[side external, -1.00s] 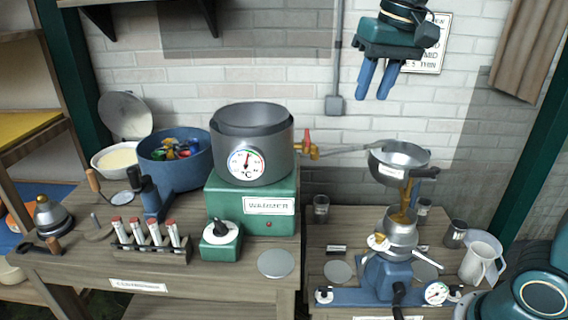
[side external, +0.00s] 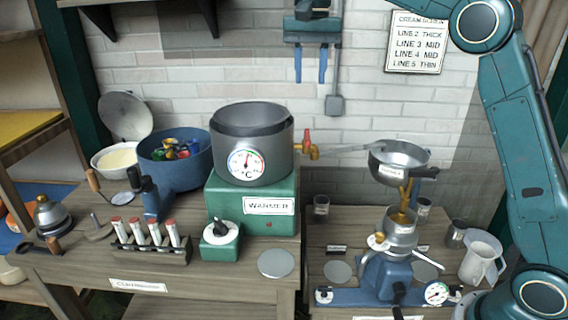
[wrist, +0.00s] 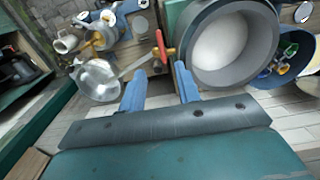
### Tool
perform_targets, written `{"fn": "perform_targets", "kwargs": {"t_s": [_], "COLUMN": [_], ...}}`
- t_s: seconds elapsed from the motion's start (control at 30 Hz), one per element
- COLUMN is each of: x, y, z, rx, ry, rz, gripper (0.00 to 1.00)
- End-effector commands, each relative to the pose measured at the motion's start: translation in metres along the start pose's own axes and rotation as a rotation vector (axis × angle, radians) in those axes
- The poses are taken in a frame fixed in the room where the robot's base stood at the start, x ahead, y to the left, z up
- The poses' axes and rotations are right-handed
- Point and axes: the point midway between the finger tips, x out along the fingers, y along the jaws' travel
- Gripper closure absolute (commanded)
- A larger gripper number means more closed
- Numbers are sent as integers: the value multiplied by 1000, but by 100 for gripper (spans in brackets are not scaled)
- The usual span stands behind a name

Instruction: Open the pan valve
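The grey pan (side external: 240,137) with a round dial stands on the green warmer (side external: 268,225). In the wrist view the pan (wrist: 262,70) holds something white. The brass valve (side external: 313,151) sticks out from the pan's right side. Its red handle (side external: 307,137) stands upright in the side view and shows beyond the fingertips in the wrist view (wrist: 161,46). My gripper (side external: 310,80) is open and empty, well above the valve, its two blue fingers pointing down and apart. The fingers (wrist: 160,72) also frame the near side of the handle in the wrist view.
A blue pot (side external: 175,170) stands close left of the pan. Space above the valve is clear up to the wall.

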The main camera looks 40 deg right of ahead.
Motion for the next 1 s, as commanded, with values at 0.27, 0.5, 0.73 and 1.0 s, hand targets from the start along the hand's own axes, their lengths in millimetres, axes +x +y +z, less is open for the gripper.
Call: {"fn": "perform_targets", "kwargs": {"t_s": [0.27,0.5,0.73,1.0], "x": [2,11,30,61], "y": [0,0,0,0], "z": [0,0,0,0], "rx": [1,0,0,0], "ry": [-1,-1,-2,-2], "rz": [1,1,2,2], "gripper": [67,67,67,67]}}
